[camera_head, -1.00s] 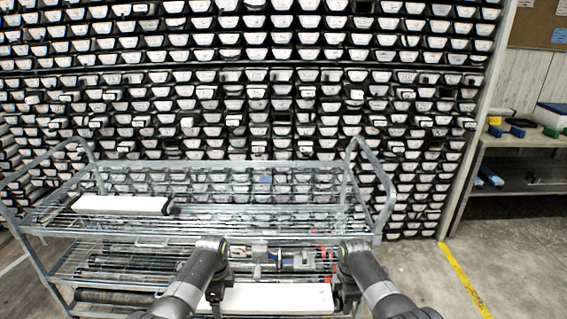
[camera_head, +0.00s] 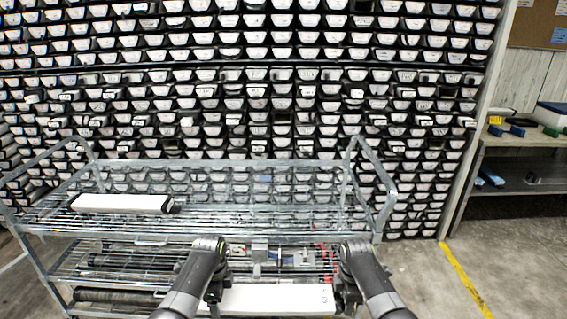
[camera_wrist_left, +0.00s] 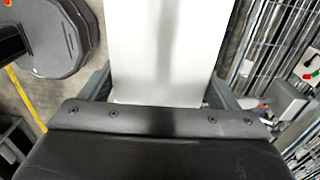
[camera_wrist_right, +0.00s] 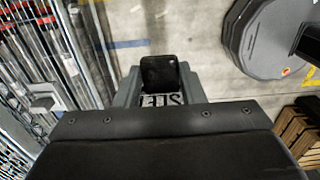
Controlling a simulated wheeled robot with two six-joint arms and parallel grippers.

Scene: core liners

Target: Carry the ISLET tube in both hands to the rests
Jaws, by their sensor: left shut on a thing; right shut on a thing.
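The long white tube (camera_head: 275,299) is held level, low in front of me, at the bottom of the head view. My left gripper (camera_head: 213,296) is shut on its left part; the white body also fills the jaws in the left wrist view (camera_wrist_left: 168,50). My right gripper (camera_head: 341,298) is shut on its right end. The right wrist view shows a black end cap (camera_wrist_right: 158,74) and part of an upside-down label (camera_wrist_right: 160,100) that fits ISLET. I cannot tell which parts are the rests.
A metal wire cart (camera_head: 240,213) stands in front of me. Another white tube (camera_head: 122,203) lies on its top shelf at left; the rest of that shelf is mostly clear. Tools lie on the middle shelf. A wall of stored tubes is behind; a bench (camera_head: 520,140) stands right.

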